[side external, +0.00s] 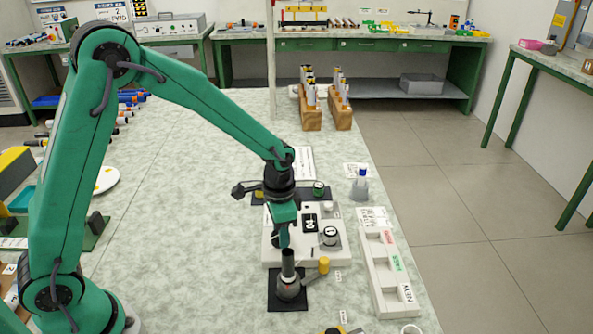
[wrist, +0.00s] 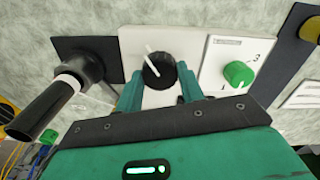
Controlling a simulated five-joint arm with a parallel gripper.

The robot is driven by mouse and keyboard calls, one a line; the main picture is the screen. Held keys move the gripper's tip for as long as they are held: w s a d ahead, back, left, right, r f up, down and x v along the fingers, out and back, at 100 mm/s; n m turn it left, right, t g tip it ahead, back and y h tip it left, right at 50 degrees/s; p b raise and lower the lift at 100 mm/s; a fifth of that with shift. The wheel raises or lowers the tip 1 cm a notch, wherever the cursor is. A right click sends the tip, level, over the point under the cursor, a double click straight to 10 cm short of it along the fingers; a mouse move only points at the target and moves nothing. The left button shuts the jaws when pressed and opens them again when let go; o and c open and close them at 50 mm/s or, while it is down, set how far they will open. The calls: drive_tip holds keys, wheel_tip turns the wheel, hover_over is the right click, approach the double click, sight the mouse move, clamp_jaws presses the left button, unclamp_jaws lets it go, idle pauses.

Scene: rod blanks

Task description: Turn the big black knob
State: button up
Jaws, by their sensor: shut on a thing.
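The big black knob (wrist: 157,71) shows in the wrist view, on a white panel, with a white pointer line tilted up and to the left. My gripper (wrist: 159,84) has one green finger on each side of the knob and is shut on it. In the side external view my gripper (side external: 284,238) points down at the left part of the white panel (side external: 277,257). The gripped knob cannot be made out clearly there.
A black lever (wrist: 52,104) on a dark plate stands left of the knob in the wrist view, and a green knob (wrist: 238,73) on a white plate stands right. In the side external view a white compartment tray (side external: 380,273) and a small bottle (side external: 361,188) stand right of the panel.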

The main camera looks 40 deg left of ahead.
drive_tip(key=o, duration=1)
drive_tip(key=shift+r, duration=0.1)
wheel_tip(320, 180, up, 7)
drive_tip(key=shift+f, duration=0.1)
drive_tip(key=shift+r, duration=0.45)
drive_tip(key=shift+r, duration=0.1)
